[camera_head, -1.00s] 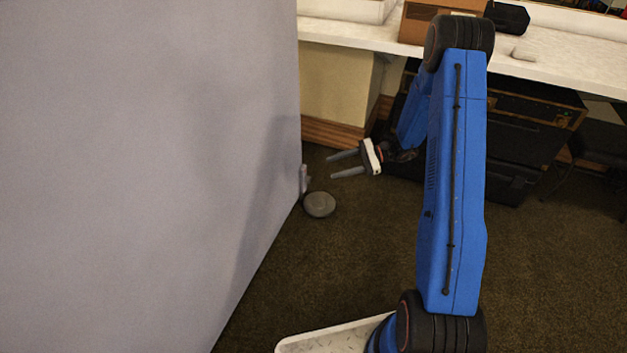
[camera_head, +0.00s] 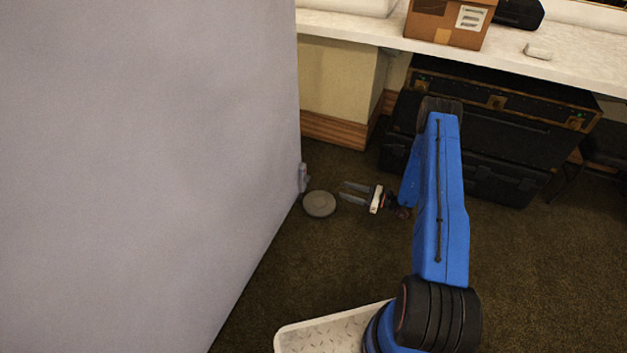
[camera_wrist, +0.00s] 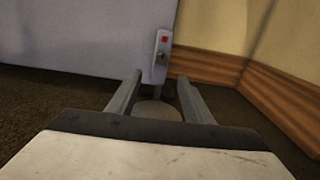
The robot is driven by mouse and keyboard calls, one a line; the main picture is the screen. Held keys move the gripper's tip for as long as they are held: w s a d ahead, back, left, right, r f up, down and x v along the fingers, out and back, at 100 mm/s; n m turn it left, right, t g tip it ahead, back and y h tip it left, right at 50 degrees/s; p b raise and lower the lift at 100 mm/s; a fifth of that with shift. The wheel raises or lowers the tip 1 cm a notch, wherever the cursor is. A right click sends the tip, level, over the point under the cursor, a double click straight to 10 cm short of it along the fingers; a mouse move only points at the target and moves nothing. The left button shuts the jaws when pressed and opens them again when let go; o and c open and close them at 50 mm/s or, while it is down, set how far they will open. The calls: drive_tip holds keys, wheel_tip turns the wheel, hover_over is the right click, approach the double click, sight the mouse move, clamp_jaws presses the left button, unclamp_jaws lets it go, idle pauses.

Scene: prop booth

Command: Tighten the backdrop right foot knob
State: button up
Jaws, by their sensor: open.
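The grey backdrop (camera_head: 150,150) fills the left of the head view. At its lower right edge is a small pale foot bracket (camera_head: 303,177), with a round grey disc (camera_head: 319,204) on the floor beside it. In the wrist view the bracket (camera_wrist: 161,56) stands upright with a red mark and a small dark knob (camera_wrist: 160,56) on its face. My gripper (camera_head: 348,192) is open and empty, low over the floor, right of the bracket and apart from it. In the wrist view its fingers (camera_wrist: 157,85) point towards the bracket, and the disc (camera_wrist: 157,109) shows between them.
A pale wall with a wooden baseboard (camera_head: 335,130) stands behind the bracket. Black cases (camera_head: 490,130) sit under a white counter (camera_head: 580,70) holding a cardboard box (camera_head: 450,22). The carpet (camera_head: 330,270) in front is clear.

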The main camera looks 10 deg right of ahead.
approach(308, 179)
drive_tip(key=w+a+f, duration=0.1)
drive_tip(key=w+a, duration=0.4)
drive_tip(key=shift+a+f, duration=0.2)
idle(0.4)
drive_tip(key=shift+w, duration=0.1)
drive_tip(key=c, duration=1.1)
